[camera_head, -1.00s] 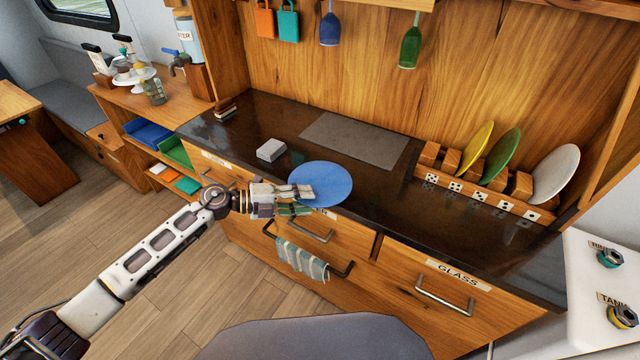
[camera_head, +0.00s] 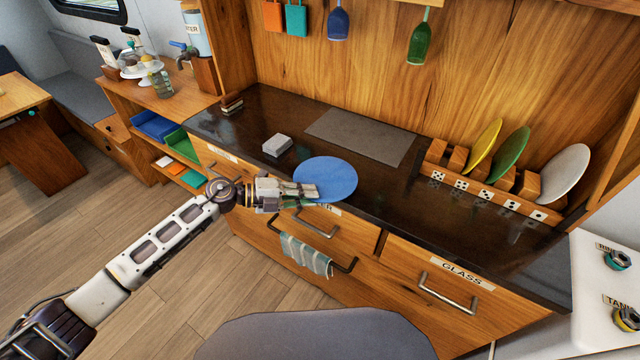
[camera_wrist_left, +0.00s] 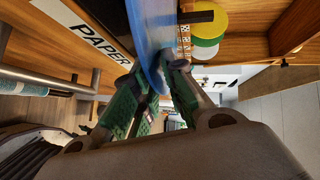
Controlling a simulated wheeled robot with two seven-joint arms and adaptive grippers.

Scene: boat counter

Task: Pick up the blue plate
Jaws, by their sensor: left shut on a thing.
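The blue plate (camera_head: 328,179) is at the front edge of the dark counter, its near left rim at my left gripper (camera_head: 312,192). In the left wrist view the plate (camera_wrist_left: 150,35) shows as a blue band running between the green-padded fingers, and the left gripper (camera_wrist_left: 160,82) is shut on its rim. In the head view the plate looks roughly level; I cannot tell whether it is clear of the counter. My right gripper is in neither view.
A wooden rack (camera_head: 480,196) at the right holds a yellow plate (camera_head: 482,147), a green plate (camera_head: 509,155) and a white plate (camera_head: 563,172). A grey mat (camera_head: 360,137) and a small pale block (camera_head: 277,146) lie on the counter (camera_head: 400,200). A striped towel (camera_head: 306,254) hangs below on a drawer handle.

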